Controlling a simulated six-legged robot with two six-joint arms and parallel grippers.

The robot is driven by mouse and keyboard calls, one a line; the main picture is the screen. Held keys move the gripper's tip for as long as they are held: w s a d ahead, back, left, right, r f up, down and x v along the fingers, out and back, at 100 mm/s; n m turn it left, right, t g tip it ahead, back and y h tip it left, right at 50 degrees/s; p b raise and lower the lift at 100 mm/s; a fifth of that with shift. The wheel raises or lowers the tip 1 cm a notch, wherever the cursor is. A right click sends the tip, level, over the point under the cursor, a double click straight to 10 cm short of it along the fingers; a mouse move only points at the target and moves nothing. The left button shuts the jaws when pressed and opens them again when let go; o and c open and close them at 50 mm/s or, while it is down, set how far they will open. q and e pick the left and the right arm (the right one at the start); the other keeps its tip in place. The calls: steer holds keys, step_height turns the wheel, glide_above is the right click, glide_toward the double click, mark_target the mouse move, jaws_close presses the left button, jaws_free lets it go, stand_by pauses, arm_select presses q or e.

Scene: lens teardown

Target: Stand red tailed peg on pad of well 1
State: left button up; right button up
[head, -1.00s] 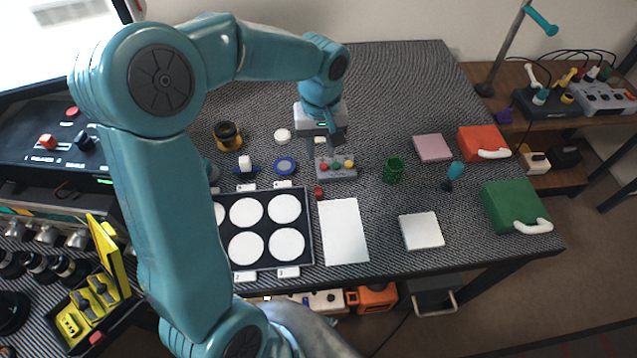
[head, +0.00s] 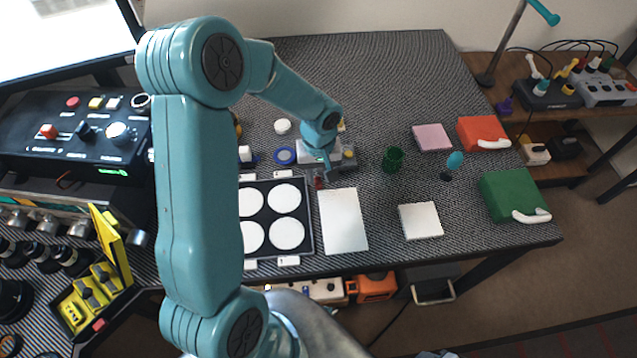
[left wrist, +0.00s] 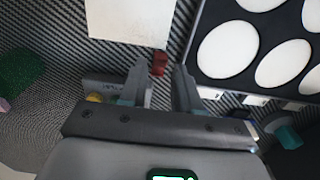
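The red peg (head: 319,183) stands on the dark woven mat between the black tray and the white sheet. It also shows in the left wrist view (left wrist: 159,62), a small dark red piece; its tail cannot be made out. My left gripper (head: 321,174) is low over it. In the left wrist view the fingers (left wrist: 161,78) are apart, with the peg just beyond the gap between their tips. The black tray (head: 312,222) holds several round white pads (head: 284,198), partly hidden by my arm. Its tags are too small to read, so I cannot tell which is well 1. My right gripper is out of view.
A white sheet (head: 343,222) lies right of the tray. A grey block with coloured knobs (head: 345,160) stands close behind the gripper.

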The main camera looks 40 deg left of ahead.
mark_target(319, 183)
arm_select(q)
steer(key=shift+f, duration=1.5)
jaws_close()
steer(key=shift+r, duration=0.15)
